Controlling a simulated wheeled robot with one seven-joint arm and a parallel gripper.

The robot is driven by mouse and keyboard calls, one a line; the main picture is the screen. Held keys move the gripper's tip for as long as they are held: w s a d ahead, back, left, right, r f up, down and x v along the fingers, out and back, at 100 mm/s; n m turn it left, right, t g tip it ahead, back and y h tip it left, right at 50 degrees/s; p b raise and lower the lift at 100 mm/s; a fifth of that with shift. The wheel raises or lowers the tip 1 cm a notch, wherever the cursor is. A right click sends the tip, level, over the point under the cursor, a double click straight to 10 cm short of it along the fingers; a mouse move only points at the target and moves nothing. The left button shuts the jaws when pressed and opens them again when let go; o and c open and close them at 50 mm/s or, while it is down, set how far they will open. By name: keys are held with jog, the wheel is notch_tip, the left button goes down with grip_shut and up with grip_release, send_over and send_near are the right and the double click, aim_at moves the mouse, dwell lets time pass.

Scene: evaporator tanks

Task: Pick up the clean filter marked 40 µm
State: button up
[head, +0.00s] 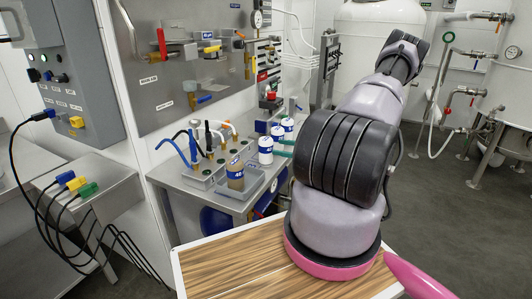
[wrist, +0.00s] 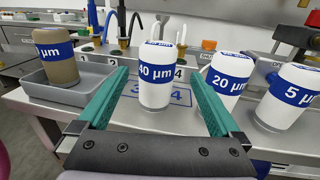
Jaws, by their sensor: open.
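The clean filter marked 40 µm (wrist: 156,88) is a white upright cylinder with a blue label band. It stands on the steel bench in the wrist view, between the two green fingers of my gripper (wrist: 159,73). The gripper is open, with a visible gap on each side of the filter. In the head view the same filter (head: 265,158) is the nearest of three white ones, with the green finger ends beside it. My arm hides much of the gripper there.
White filters marked 20 µm (wrist: 221,96) and 5 µm (wrist: 283,112) stand to the right, the 20 µm one close to my right finger. A brown, dirty-looking filter (wrist: 60,68) stands in a grey tray (wrist: 90,93) on the left. Hoses (head: 180,150) rise behind.

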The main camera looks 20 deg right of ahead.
aim_at(270, 147)
jog(key=x, duration=0.5)
jog(key=shift+a+f, duration=0.15)
jog(key=shift+f, duration=0.15)
jog(key=c, duration=1.5)
jog(key=shift+r, duration=0.1)
